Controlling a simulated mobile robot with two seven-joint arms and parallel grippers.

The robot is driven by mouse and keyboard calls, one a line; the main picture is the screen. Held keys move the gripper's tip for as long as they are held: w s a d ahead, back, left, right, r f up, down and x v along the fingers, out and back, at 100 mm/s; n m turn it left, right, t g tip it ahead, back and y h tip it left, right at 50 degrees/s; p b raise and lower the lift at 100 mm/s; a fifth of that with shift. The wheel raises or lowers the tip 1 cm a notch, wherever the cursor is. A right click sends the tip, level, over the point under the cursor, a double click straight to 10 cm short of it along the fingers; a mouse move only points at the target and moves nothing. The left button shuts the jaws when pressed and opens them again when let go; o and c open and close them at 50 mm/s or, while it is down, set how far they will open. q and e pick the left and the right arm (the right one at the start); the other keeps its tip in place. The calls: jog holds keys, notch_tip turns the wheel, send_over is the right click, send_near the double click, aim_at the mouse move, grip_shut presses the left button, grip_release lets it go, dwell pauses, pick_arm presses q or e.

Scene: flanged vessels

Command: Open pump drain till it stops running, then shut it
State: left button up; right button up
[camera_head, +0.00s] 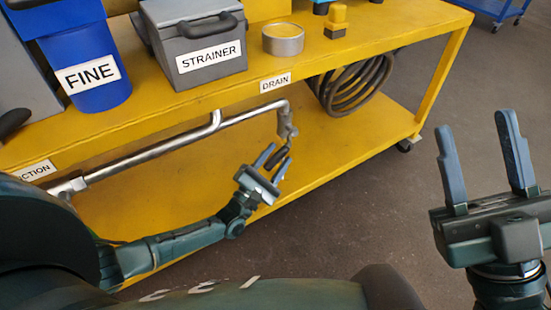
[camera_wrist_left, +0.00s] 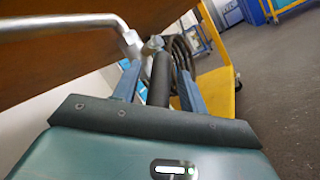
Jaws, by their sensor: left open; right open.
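The silver drain pipe (camera_head: 190,140) runs below the edge of the yellow cart, under the DRAIN label (camera_head: 275,82). A small valve (camera_head: 288,125) sits at its right end, with a dark handle (camera_head: 281,156). In the left wrist view the dark handle (camera_wrist_left: 160,80) stands between the two blue fingers, with the pipe end behind. My left gripper (camera_head: 273,161) is open around the handle; any contact is hard to tell. My right gripper (camera_head: 476,122) is open and empty over the floor at right. No running liquid is visible.
A blue FINE bin (camera_head: 85,62), a grey STRAINER box (camera_head: 195,45) and a round tin (camera_head: 283,40) stand on the yellow cart top (camera_head: 135,100). A coiled dark hose (camera_head: 355,82) hangs right of the valve.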

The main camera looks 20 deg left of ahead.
pick_arm(q)
jog(key=shift+s, duration=0.1)
jog(key=shift+s+a+f, duration=0.1)
jog(key=shift+s+f, duration=0.05)
jog(key=shift+s, duration=0.15)
jog(key=p+v, duration=0.2)
jog(key=v, duration=1)
pick_arm(e)
jog(key=f+m+h, duration=0.2)
jog(key=m+h, duration=0.1)
jog(key=shift+w+a+f, duration=0.1)
jog(key=shift+w+f, duration=0.2)
jog(key=shift+w, duration=0.1)
pick_arm(q)
jog(key=shift+s+a, duration=0.1)
jog(key=shift+s, duration=0.05)
pick_arm(e)
jog(key=shift+m, duration=0.3)
